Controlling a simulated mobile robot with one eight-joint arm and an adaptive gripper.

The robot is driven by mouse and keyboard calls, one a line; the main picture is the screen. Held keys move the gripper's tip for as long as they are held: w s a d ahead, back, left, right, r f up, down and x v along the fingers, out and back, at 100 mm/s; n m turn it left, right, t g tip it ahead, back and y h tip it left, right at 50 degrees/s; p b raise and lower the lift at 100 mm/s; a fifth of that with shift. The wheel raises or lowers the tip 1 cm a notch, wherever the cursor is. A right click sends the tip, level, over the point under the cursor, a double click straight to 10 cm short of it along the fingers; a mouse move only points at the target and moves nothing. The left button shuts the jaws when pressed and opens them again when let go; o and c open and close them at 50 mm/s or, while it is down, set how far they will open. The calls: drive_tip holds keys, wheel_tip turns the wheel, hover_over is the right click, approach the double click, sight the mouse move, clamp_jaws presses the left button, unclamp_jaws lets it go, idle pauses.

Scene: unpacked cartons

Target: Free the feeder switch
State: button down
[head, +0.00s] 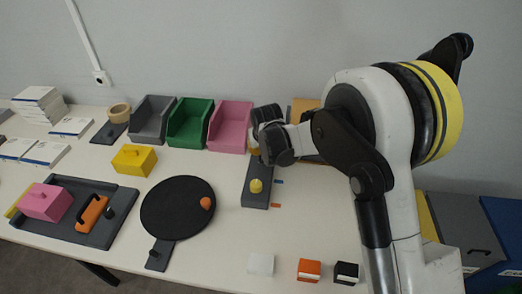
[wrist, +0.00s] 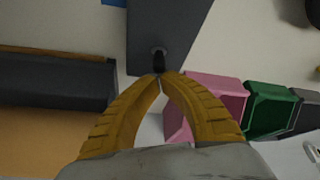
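A grey block with a yellow knob (head: 256,186), probably the feeder switch (head: 252,201), lies right of centre on the table in the head view. A blue and an orange mark sit beside it. In the wrist view a grey plate (wrist: 185,25), seemingly the same block, carries a short dark peg (wrist: 159,56). My gripper (wrist: 159,76) has its yellow fingertips together at the peg's near end; I see no clear grip around it.
Grey, green (head: 190,123) and pink (head: 230,127) bins stand behind, left of my gripper; a tan box (head: 305,105) is partly hidden behind it. A black disc (head: 178,208) lies left of the block. Small white, orange and black cubes stand in front.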

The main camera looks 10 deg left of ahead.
drive_tip(key=shift+s+r+t+b, duration=0.1)
drive_tip(key=shift+s+t+b, duration=0.25)
drive_tip(key=shift+t, duration=0.45)
idle(1.2)
drive_tip(key=shift+r, duration=0.1)
drive_tip(key=shift+r+p, duration=0.45)
drive_tip(key=shift+r, duration=0.3)
drive_tip(key=v, duration=1.2)
drive_tip(key=shift+d, duration=0.1)
